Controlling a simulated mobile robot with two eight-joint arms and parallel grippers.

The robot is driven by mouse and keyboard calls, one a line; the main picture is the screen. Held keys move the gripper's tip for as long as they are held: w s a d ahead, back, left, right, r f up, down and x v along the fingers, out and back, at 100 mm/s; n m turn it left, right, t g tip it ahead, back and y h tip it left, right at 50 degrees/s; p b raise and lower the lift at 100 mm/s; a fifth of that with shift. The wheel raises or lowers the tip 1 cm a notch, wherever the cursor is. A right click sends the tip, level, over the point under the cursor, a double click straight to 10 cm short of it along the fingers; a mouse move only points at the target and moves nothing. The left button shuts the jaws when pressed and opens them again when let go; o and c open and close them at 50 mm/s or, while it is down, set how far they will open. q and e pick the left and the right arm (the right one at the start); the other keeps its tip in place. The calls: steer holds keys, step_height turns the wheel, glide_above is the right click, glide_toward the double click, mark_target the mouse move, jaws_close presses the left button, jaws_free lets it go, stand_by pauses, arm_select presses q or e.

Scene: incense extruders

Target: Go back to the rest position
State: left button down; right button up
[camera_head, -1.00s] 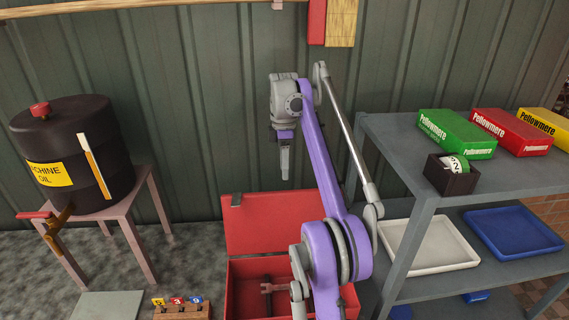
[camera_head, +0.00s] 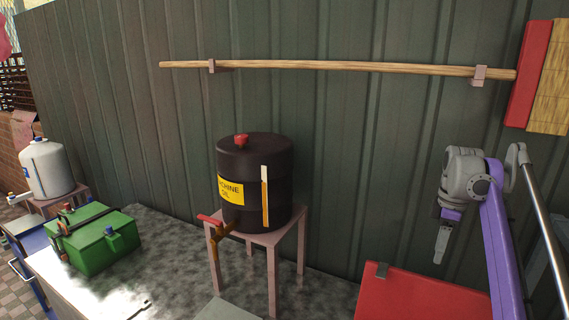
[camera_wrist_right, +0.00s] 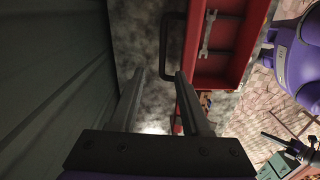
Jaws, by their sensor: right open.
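My right gripper (camera_head: 442,243) hangs pointing down at the right of the head view, in front of the corrugated wall and above the red toolbox lid (camera_head: 415,298). In the right wrist view the two fingers of the right gripper (camera_wrist_right: 161,88) stand apart with nothing between them. Beyond them lie the red toolbox (camera_wrist_right: 222,55) with a wrench (camera_wrist_right: 208,33) in it and the speckled counter. My left gripper is not in the head view.
A black machine oil drum (camera_head: 262,180) stands on a pink stool (camera_head: 272,265). A green box (camera_head: 95,245) and a white canister (camera_head: 45,168) are at the left. A wooden pole (camera_head: 340,67) hangs on the wall. The counter between green box and stool is mostly clear.

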steer(key=s+a+m, duration=0.1)
steer(key=a, duration=0.1)
steer(key=a+m+t, duration=0.1)
steer(key=a, duration=0.2)
steer(key=s+a, duration=0.1)
steer(key=a, duration=0.2)
steer(key=shift+s+a+f+m+t+h, duration=0.15)
steer(key=shift+s+a+m+t+h, duration=0.15)
steer(key=shift+m+t, duration=0.1)
steer(key=s+a+f+m+t, duration=0.2)
steer(key=s+a+f+m, duration=0.2)
steer(key=s+a+f, duration=0.4)
steer(key=s+a+f+m+t, duration=0.3)
steer(key=s+a+f, duration=0.5)
steer(key=s+f, duration=0.4)
steer(key=shift+s+f+m, duration=0.15)
steer(key=shift+s+m, duration=0.45)
steer(key=shift+s, duration=0.1)
